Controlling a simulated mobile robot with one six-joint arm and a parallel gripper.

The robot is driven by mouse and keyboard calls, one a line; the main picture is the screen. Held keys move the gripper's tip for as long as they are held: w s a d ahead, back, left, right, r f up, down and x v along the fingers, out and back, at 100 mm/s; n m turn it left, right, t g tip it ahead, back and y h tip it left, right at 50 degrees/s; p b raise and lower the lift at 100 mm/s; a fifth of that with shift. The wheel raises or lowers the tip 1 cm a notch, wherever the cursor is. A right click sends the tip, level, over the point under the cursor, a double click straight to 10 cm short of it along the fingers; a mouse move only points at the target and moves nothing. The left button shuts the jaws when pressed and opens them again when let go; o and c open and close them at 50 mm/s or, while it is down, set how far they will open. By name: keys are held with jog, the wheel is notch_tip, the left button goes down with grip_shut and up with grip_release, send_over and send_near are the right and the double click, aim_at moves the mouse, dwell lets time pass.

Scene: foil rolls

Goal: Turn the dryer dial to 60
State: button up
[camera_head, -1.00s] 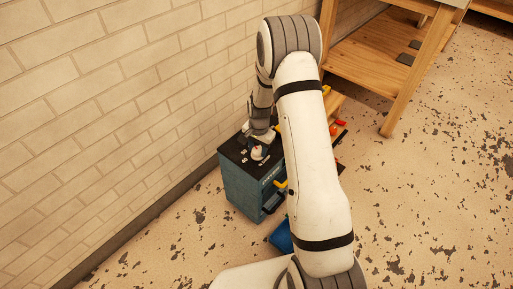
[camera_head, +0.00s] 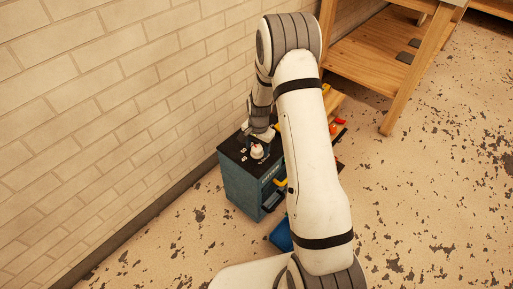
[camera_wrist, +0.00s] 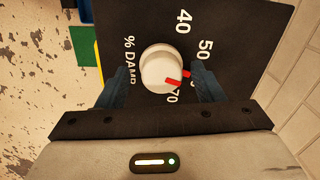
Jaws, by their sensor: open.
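The dryer (camera_head: 244,188) is a blue box with a black top panel (camera_wrist: 120,15) against the wall. A white dial (camera_wrist: 158,65) with a red pointer (camera_wrist: 179,80) stands on the panel; the dial also shows in the head view (camera_head: 257,151). The printed 40, 50 and 70 are readable in the wrist view; the mark between 50 and 70 is mostly hidden by the right finger. The pointer aims right and slightly down, toward that hidden mark. My gripper (camera_wrist: 162,83) is open, with one blue finger on each side of the dial, seemingly apart from it.
A brick wall (camera_head: 110,90) runs along the left, close to the dryer. A wooden shelf (camera_head: 365,65) stands at the back right. A blue object (camera_head: 281,235) lies on the floor in front. The speckled floor (camera_head: 430,190) at right is open.

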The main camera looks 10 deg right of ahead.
aim_at(258, 149)
notch_tip(258, 149, up, 8)
jog(key=shift+s+d+f+p, duration=0.1)
jog(key=shift+d+f+p, duration=0.1)
jog(key=shift+p, duration=0.75)
jog(key=shift+r, duration=0.1)
